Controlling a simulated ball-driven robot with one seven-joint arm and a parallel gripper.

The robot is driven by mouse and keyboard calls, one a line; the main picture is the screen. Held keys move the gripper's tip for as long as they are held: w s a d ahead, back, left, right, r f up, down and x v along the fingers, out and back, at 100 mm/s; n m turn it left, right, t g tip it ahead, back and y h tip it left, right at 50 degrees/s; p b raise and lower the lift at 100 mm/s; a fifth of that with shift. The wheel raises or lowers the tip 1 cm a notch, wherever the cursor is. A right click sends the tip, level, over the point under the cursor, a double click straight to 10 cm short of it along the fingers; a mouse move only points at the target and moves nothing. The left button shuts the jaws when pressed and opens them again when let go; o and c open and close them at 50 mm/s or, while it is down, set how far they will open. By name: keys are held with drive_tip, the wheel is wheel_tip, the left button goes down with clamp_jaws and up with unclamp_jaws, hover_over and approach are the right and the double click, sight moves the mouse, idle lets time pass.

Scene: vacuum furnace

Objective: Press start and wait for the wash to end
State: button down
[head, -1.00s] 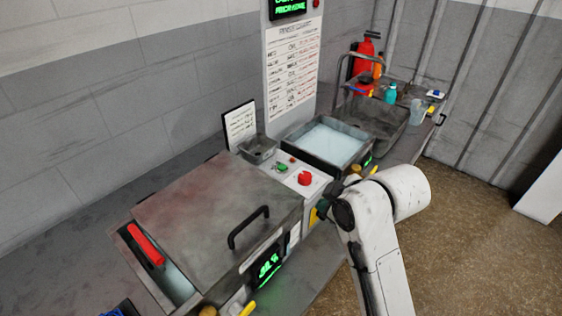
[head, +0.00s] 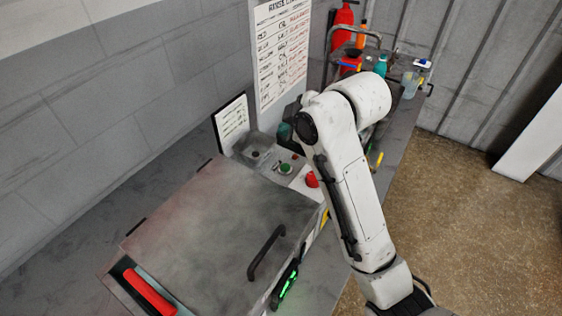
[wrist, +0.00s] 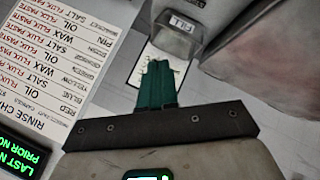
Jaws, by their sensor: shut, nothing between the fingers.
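A green button (head: 285,168) sits on the small panel beside the washer, with a red mushroom button (head: 311,179) to its right. The washer's grey lid (head: 205,225) is down, with a black handle. A green-lit display (head: 286,285) on its front is seen edge-on and cannot be read. In the wrist view my gripper (wrist: 160,66) has its teal fingers together and empty. In the head view my arm hides most of it; a teal part shows above and behind the panel. Neither button is clear in the wrist view.
A rinse chart (head: 281,50) hangs on the wall. A red object (head: 150,291) lies at the near left. Bottles stand at the far end.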

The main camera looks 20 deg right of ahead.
sight(287, 169)
drive_tip(key=shift+f, duration=0.1)
drive_tip(key=shift+f+b, duration=1.65)
drive_tip(key=shift+f, duration=2.7)
drive_tip(key=shift+f, duration=0.4)
drive_tip(key=shift+f, duration=0.4)
drive_tip(key=shift+r+p, duration=0.7)
drive_tip(key=shift+r, duration=0.1)
drive_tip(key=shift+r, duration=0.1)
